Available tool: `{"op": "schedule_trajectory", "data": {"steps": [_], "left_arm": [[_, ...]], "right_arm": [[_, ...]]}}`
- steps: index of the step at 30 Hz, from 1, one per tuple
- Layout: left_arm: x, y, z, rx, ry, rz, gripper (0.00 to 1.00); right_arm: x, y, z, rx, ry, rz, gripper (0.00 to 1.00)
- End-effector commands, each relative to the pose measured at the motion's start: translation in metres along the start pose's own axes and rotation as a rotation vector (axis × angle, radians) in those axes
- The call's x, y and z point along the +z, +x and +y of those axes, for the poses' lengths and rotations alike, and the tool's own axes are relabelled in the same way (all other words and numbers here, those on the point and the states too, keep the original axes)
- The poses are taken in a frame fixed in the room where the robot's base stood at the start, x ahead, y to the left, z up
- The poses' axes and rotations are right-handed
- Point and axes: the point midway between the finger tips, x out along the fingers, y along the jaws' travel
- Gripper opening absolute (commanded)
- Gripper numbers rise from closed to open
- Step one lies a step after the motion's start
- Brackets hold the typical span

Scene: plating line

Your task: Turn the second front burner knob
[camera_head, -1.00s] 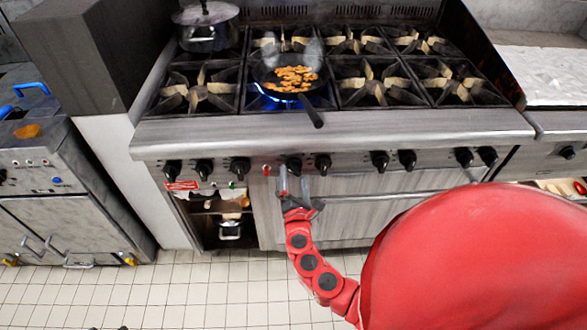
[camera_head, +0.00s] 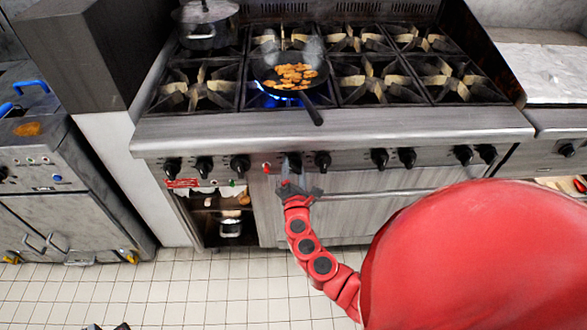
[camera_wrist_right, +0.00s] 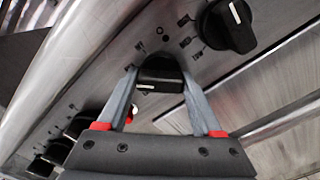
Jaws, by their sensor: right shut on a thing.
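The front panel of the stove carries a row of black knobs. My right gripper (camera_head: 293,172) is at the black knob (camera_head: 294,160) just right of the red indicator light, below the lit burner. In the right wrist view the two grey fingers of the gripper (camera_wrist_right: 160,88) are shut on this knob (camera_wrist_right: 160,76), one on each side. Its white mark shows at its lower edge. The neighbouring knob (camera_head: 322,160) is free, just to the right; it also shows in the right wrist view (camera_wrist_right: 229,25).
A black pan (camera_head: 270,84) with browned food sits over a blue flame, its handle (camera_head: 314,113) pointing toward the front edge. A lidded pot (camera_head: 207,32) stands at the back left. An open compartment (camera_head: 212,218) is below the left knobs. The tiled floor in front is clear.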

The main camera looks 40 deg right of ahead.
Motion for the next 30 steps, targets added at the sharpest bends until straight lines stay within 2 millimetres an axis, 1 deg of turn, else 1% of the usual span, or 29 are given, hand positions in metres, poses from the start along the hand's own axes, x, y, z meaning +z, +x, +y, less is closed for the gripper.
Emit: {"op": "schedule_trajectory", "data": {"steps": [1, 2, 8, 14, 30], "left_arm": [[0.0, 0.0, 0.0, 0.0, 0.0, 0.0, 0.0], [0.0, 0.0, 0.0, 0.0, 0.0, 0.0, 0.0], [0.001, -0.003, 0.0, 0.0, 0.0, 0.0, 0.0], [0.002, -0.013, 0.001, 0.0, 0.0, 0.0, 0.0], [0.009, -0.057, 0.003, 0.0, 0.0, 0.0, 0.0]], "right_arm": [[0.0, 0.0, 0.0, 0.0, 0.0, 0.0, 0.14], [0.0, 0.0, 0.0, 0.0, 0.0, 0.0, 0.12], [-0.001, 0.0, -0.001, -0.001, 0.017, 0.0, 0.12], [-0.002, 0.0, -0.003, -0.001, 0.094, 0.0, 0.12], [-0.003, -0.001, -0.002, 0.001, 0.531, 0.001, 0.12]]}}
